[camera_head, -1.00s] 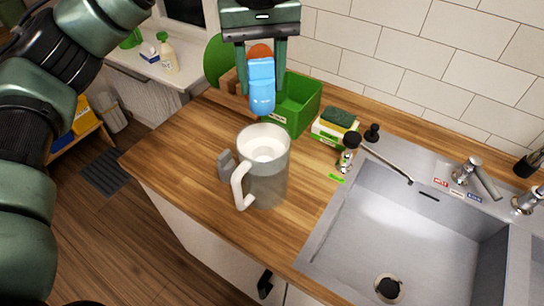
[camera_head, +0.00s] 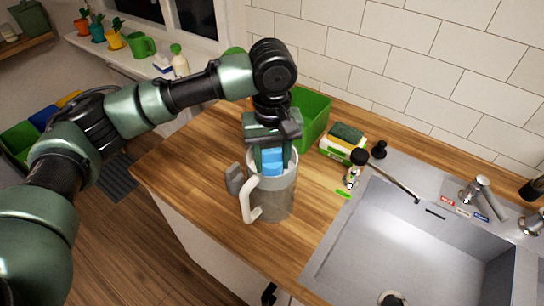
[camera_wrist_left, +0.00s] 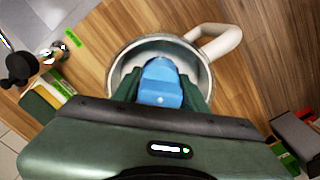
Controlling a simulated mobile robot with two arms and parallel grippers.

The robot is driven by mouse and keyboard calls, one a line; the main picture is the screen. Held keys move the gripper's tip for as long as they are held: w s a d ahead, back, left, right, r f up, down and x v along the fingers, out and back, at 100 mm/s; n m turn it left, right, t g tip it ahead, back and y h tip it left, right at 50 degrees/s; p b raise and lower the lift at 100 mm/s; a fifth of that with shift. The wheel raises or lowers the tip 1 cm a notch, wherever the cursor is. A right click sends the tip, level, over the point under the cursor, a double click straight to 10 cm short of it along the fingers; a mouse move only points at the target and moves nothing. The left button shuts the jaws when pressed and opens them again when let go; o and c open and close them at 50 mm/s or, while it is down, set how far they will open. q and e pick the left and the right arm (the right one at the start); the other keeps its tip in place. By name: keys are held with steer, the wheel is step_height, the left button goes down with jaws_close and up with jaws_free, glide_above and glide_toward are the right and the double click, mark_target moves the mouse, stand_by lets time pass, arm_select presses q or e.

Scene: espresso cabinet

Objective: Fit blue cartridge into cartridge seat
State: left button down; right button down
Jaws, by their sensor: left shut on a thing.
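The blue cartridge (camera_head: 272,161) is between the fingers of my left gripper (camera_head: 272,165). It also shows in the left wrist view (camera_wrist_left: 160,86), where the gripper (camera_wrist_left: 160,95) is shut on it. The cartridge points down into a grey pitcher-like vessel (camera_head: 272,203) with a white handle, which stands on the wooden counter. The cartridge's lower end is inside the rim (camera_wrist_left: 113,72); the head view hides it. The seat inside the vessel is mostly hidden by the cartridge and fingers. I cannot tell whether the cartridge touches it. My right gripper is not in view.
A green bin (camera_head: 312,120) stands behind the vessel. A grey block (camera_head: 235,178) stands close left of the vessel. The counter in front is clear.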

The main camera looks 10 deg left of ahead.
arm_select(q)
steer(key=c, duration=0.8)
jaws_free()
steer(key=shift+f, duration=0.1)
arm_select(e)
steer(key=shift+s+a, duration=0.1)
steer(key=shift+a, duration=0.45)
arm_select(q)
steer(key=shift+r, duration=0.4)
step_height(320, 180, up, 12)
steer(key=shift+f+b, duration=0.25)
steer(key=shift+b, duration=0.85)
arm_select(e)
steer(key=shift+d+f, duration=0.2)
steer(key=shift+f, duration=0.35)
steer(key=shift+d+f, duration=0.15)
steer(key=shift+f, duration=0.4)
